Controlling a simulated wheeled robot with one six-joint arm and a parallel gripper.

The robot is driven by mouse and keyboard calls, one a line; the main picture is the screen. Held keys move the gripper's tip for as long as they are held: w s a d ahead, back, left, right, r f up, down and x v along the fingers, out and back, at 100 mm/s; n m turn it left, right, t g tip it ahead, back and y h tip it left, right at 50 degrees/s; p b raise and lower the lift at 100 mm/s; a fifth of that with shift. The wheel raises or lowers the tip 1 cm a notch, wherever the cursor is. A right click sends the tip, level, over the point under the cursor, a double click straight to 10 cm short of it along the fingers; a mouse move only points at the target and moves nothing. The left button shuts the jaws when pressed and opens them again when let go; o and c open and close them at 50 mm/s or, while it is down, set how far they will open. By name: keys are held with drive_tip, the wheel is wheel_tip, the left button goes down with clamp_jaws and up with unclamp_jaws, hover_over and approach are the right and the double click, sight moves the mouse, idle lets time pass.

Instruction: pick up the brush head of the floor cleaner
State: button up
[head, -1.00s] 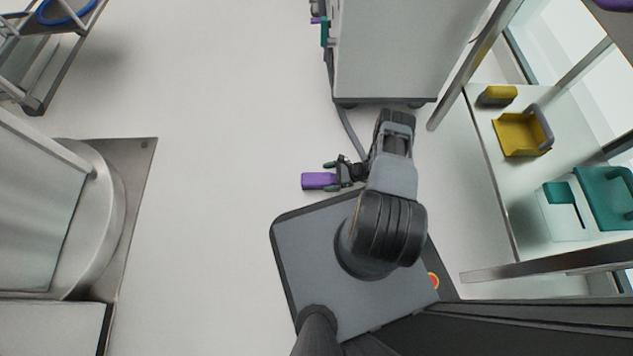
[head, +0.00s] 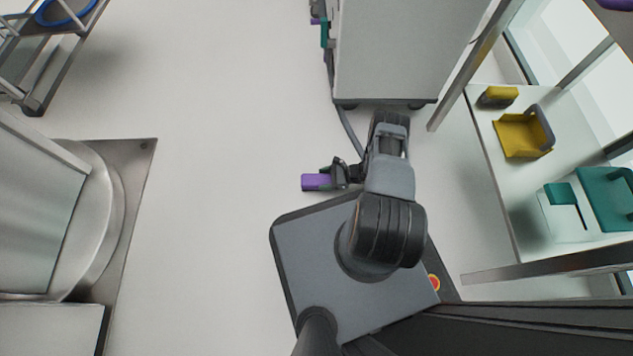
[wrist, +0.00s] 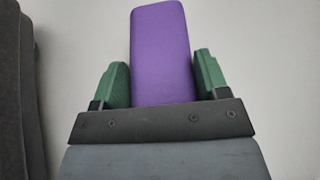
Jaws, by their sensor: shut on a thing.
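The brush head is a purple block (head: 315,182) in the head view, low over or on the pale floor left of my arm; I cannot tell whether it touches the floor. In the wrist view the purple block (wrist: 161,55) points away from my gripper (wrist: 162,82), between its two green finger pads. My gripper (head: 326,177) is shut on its near end in the head view. The block's near end is hidden by the gripper's body.
A grey cabinet-like unit (head: 385,50) stands just beyond my arm, with a grey hose (head: 350,132) beside it. A table (head: 492,150) with yellow and teal items is at right. A steel fixture (head: 112,210) is at left. The floor between is clear.

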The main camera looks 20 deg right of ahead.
drive_tip(key=shift+c, duration=0.6)
